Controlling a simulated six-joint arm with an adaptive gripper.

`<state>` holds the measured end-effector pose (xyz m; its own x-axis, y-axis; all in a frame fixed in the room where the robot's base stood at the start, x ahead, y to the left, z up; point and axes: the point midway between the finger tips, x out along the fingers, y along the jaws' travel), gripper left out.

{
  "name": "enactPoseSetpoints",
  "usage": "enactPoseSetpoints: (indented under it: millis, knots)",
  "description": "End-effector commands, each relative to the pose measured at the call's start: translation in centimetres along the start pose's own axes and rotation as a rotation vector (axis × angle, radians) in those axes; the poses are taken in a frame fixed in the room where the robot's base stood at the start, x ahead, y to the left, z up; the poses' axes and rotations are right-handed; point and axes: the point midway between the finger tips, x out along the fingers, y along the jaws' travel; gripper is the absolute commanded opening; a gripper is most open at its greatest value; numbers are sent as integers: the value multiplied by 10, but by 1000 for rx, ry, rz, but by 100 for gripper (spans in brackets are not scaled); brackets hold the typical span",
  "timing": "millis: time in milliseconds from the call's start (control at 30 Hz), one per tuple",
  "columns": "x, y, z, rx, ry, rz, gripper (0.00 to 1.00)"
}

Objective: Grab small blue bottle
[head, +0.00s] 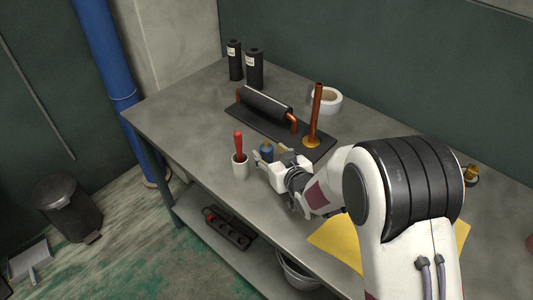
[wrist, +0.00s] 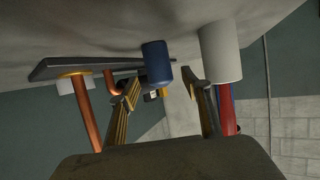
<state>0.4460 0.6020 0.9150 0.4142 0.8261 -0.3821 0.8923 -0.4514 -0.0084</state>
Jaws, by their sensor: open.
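The small blue bottle (head: 266,151) stands on the grey workbench, just right of a white cup. In the wrist view the blue bottle (wrist: 157,63) appears upside down between my two fingers, beyond their tips. My gripper (head: 267,165) is low over the bench beside the bottle, and its fingers show spread apart in the wrist view (wrist: 162,85). Nothing is held. Whether a finger touches the bottle cannot be told. The lower part of the bottle is partly hidden by my gripper in the head view.
A white cup (head: 240,167) with a red-handled tool (head: 238,142) stands close left of the bottle. Behind are a dark plate (head: 268,125) with copper pipes, a tape roll (head: 325,100) and two black canisters (head: 254,68). A yellow cloth (head: 335,240) lies right. The bench's left end is clear.

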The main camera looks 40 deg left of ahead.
Motion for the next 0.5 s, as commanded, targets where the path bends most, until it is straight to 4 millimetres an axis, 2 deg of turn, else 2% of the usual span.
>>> enactPoseSetpoints:
  millis: [233,500]
  knots:
    - [23,-1,0,0,-1,-1,48]
    - [34,-1,1,0,-3,0,48]
